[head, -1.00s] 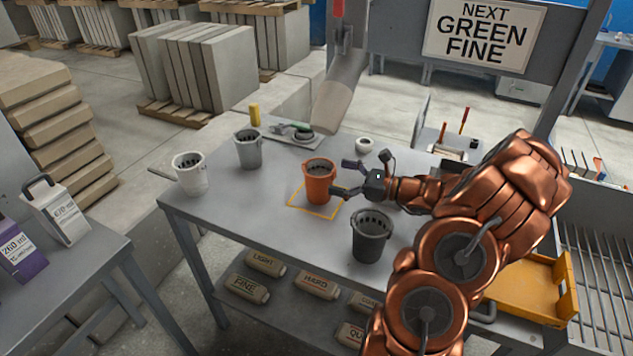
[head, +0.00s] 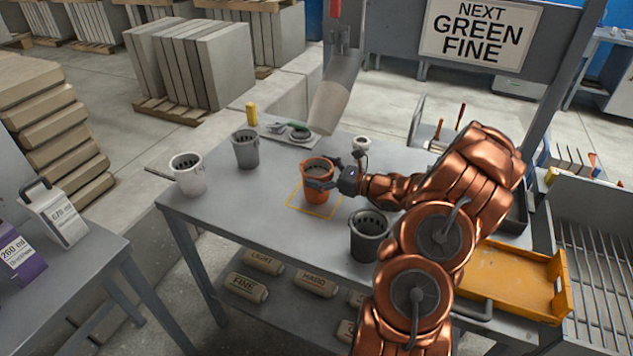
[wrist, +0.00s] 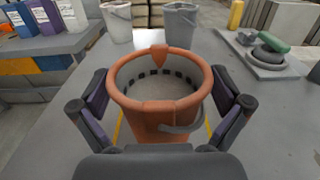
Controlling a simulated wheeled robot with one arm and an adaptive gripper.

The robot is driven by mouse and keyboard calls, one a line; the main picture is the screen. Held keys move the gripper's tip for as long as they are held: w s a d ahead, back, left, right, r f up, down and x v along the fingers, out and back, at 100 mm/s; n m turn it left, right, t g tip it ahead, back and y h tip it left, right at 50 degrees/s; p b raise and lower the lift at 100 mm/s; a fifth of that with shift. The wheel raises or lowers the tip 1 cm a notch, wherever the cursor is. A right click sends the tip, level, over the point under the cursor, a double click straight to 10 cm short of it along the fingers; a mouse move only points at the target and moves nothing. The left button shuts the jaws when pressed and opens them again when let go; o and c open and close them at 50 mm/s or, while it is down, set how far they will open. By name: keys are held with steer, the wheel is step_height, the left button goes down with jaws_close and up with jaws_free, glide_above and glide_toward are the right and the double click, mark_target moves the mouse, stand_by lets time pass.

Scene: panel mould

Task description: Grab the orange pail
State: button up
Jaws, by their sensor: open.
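The orange pail (head: 317,190) stands upright on the grey table, inside a yellow outlined square (head: 301,208). In the wrist view the pail (wrist: 160,120) is between the two fingers, its open rim facing up and its grey handle hanging at the near side. My gripper (head: 327,176) is open, with one finger on each side of the pail; it also shows in the wrist view (wrist: 160,115). The fingers are close to the pail's sides; I cannot tell whether they touch.
A dark grey pail (head: 369,238) stands near my arm at the table's front. A white pail (head: 188,176) and a grey pail (head: 245,150) stand to the left. A grey chute (head: 334,98) hangs above the table's back. The table's left front is clear.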

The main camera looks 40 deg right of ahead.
steer(key=c, duration=1.5)
steer(key=shift+c, duration=0.6)
steer(key=shift+w+r, duration=0.1)
steer(key=shift+r, duration=0.05)
